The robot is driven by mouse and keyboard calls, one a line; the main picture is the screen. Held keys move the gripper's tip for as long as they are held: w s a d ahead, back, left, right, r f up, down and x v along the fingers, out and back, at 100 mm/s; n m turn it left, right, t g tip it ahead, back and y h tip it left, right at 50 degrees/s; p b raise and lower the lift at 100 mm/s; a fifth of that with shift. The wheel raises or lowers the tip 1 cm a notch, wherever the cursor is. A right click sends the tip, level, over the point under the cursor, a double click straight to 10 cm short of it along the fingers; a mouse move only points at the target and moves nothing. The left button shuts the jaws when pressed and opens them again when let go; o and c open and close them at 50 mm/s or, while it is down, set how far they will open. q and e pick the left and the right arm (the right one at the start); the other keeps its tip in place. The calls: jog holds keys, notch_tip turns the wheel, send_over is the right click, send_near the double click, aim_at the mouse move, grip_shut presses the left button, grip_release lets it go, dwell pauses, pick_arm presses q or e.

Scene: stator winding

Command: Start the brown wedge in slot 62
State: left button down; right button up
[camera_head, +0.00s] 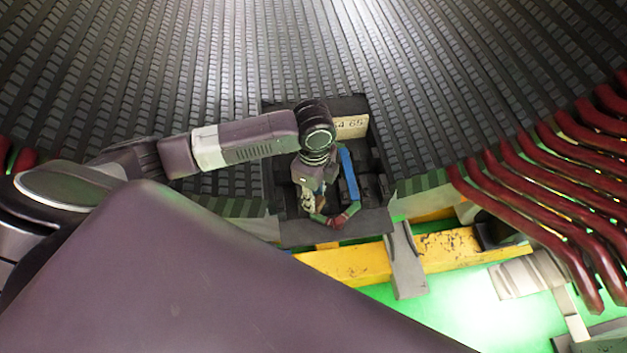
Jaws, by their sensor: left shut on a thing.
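My left gripper (322,203) points down inside a dark tray (305,238) in front of the slotted stator wall. It is shut on a small piece, mostly hidden by the gripper, so I cannot tell its colour or kind. Small red and green parts (338,217) show at the fingertips. A blue strip (349,174) stands right beside the gripper. I cannot make out the brown wedge for certain. The stator slots (200,95) run up the wall; I cannot pick out slot 62. My right gripper is not in view.
A pale label plate (351,127) with partly hidden digits is at the tray's back. Dark red coil ends (530,190) stick out at the right. A worn yellow beam (440,250) runs below the tray, over a green floor (480,310). My arm hides the lower left.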

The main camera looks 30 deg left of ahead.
pick_arm(q)
jog(key=shift+w+a+f+m+b, duration=0.5)
jog(key=shift+w+f+m+b, duration=0.4)
jog(key=shift+f+m, duration=0.75)
jog(key=shift+w+a+f+m+b, duration=0.5)
jog(key=shift+w+f+m+b, duration=0.35)
jog(key=shift+f+m, duration=0.8)
jog(key=shift+w+a+f+m+b, duration=0.5)
jog(key=shift+w+f+m+b, duration=0.4)
jog(key=shift+f+m, duration=0.75)
jog(key=shift+s+f+m+b, duration=0.1)
jog(key=shift+f+m+b, duration=0.15)
jog(key=shift+f+b, duration=1.05)
jog(key=shift+f, duration=0.2)
jog(key=shift+f, duration=0.1)
jog(key=shift+w+a, duration=0.6)
jog(key=shift+w, duration=0.2)
jog(key=c, duration=1.5)
grip_release()
jog(key=shift+w, duration=0.1)
jog(key=shift+c, duration=0.2)
jog(key=shift+a+t, duration=0.1)
jog(key=shift+t, duration=0.2)
